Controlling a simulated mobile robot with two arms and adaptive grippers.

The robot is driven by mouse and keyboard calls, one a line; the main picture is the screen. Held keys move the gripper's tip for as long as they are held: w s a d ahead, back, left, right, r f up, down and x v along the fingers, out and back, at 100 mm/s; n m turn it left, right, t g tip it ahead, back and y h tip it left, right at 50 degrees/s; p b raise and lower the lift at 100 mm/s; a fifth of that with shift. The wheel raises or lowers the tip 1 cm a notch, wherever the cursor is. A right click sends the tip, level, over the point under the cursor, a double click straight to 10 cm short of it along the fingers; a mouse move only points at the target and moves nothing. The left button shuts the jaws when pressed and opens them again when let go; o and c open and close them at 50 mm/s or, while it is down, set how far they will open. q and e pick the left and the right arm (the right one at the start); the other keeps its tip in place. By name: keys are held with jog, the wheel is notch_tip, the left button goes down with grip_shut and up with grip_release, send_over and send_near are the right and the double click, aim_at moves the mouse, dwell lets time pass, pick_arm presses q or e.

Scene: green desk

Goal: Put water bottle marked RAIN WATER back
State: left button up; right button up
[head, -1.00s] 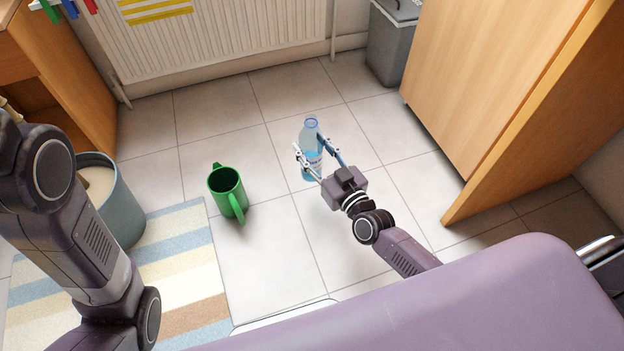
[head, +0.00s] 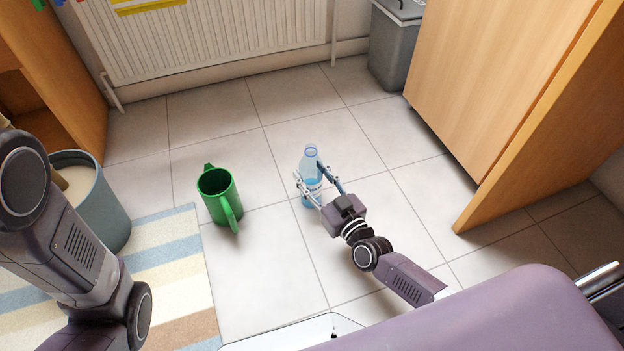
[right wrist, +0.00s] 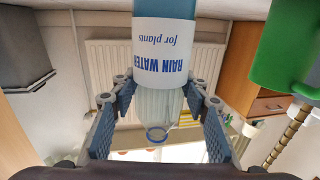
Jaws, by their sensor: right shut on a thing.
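The water bottle (head: 311,180) is clear with blue water and a white label, and stands about upright between the fingers of my right gripper (head: 317,186) in the head view. In the right wrist view, the bottle's label (right wrist: 163,48) reads RAIN WATER for plants, upside down. The right gripper (right wrist: 160,112) is shut on the bottle. I cannot tell whether the bottle's base touches the floor. My left arm shows at the left of the head view, but its gripper is out of view.
A green watering can (head: 221,197) stands on the tiled floor left of the bottle. A blue-grey bin (head: 97,205) and striped rug (head: 170,265) are at left. A wooden cabinet (head: 500,90) is at right, a grey bin (head: 392,50) behind. Floor around the bottle is clear.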

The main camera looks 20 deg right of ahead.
jog(key=shift+r, duration=0.15)
jog(key=o, duration=1.6)
jog(key=shift+f, duration=0.2)
jog(key=shift+r, duration=0.1)
